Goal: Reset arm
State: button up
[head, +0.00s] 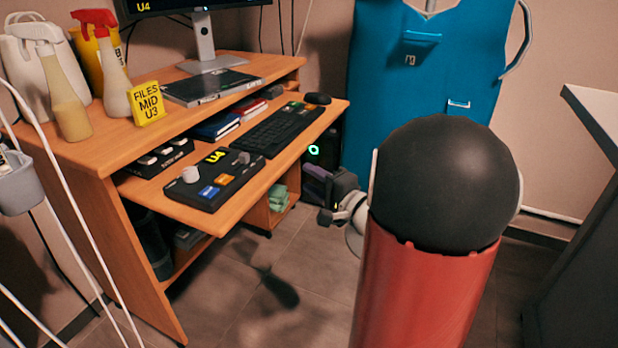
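My arm fills the lower right of the head view, with a large red link and a dark round joint close to the camera. My gripper (322,200) shows small beyond it, at the right side of the desk, above the floor and beside the desk's pull-out shelf. Its fingers are dark and partly lost against the dark things behind, so I cannot see whether they are open or shut. I see nothing clearly held in it. Part of the wrist is hidden behind the red link.
A wooden desk (150,222) stands at left. Its shelf holds a control box (213,180), a keyboard (272,130) and a mouse (318,99). Spray bottles (112,75) and a yellow sign (147,104) stand on top. A blue apron (415,85) hangs behind. Floor (300,270) is clear in front.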

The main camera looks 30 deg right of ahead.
dwell(0.3)
jog(key=s+a+n+g+h, duration=0.2)
jog(key=s+a+n+g, duration=0.4)
jog(key=s, duration=0.4)
jog(key=s+a+n+g+h+p, duration=0.1)
jog(key=s+a+n+g+h, duration=0.1)
jog(key=s+a+n+g, duration=0.3)
jog(key=s+a+n, duration=0.4)
jog(key=s+a, duration=0.1)
jog(key=s, duration=0.1)
jog(key=shift+r+g, duration=0.25)
jog(key=shift+g, duration=0.15)
dwell(1.9)
